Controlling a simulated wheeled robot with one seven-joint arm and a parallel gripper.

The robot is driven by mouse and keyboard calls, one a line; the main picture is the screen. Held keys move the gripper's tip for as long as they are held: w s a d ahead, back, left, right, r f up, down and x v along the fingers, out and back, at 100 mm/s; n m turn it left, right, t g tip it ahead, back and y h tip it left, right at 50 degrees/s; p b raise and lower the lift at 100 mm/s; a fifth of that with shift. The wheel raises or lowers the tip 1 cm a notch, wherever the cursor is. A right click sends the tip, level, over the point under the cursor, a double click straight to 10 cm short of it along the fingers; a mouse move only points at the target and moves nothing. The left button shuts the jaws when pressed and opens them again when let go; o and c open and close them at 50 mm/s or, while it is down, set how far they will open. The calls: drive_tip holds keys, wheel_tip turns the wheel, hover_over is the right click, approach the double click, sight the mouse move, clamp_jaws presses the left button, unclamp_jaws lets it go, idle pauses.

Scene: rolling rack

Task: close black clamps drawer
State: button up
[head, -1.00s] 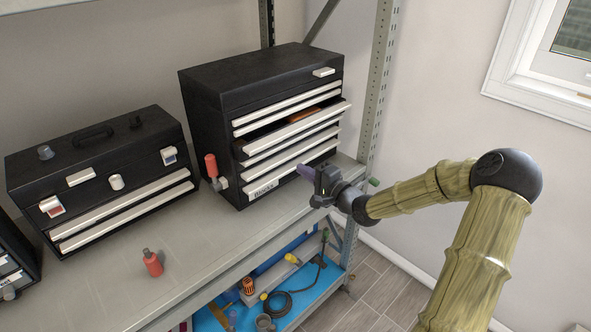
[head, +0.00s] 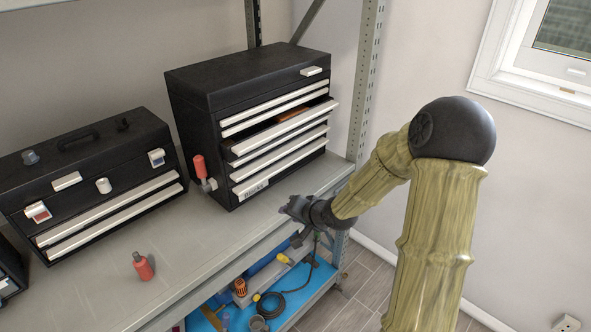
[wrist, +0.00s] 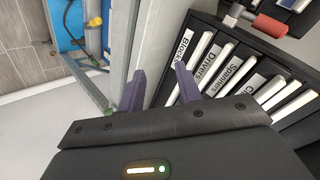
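A tall black chest (head: 195,120) with pale drawer fronts stands on the shelf. One drawer (head: 308,117), fourth from the bottom, sticks out of it, with something orange inside. In the wrist view, the fourth front (wrist: 251,88) has a label starting with "C"; the rest of the word is hidden. Labels Blocks, Drivers and Spanners show on the fronts beside it. My gripper (head: 287,207) is in front of and below the open drawer, near the shelf's front edge. In the wrist view my gripper (wrist: 158,88) has its two purple fingers apart, with nothing between them.
A lower black toolbox (head: 95,180) stands left of the chest. A metal post (head: 367,80) rises right of the chest. A blue lower shelf (head: 320,280) holds tools.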

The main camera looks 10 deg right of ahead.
drive_tip(key=s+r+n+g+h, duration=0.1)
drive_tip(key=s+n+g+h, duration=0.1)
drive_tip(key=s, duration=0.8)
drive_tip(key=s+r+n+g+h, duration=0.2)
drive_tip(key=s+n+g, duration=0.1)
drive_tip(key=s, duration=0.8)
drive_tip(key=shift+s+d+r+n+g, duration=0.3)
drive_tip(key=shift+d+n+g, duration=0.1)
drive_tip(key=shift+g, duration=0.4)
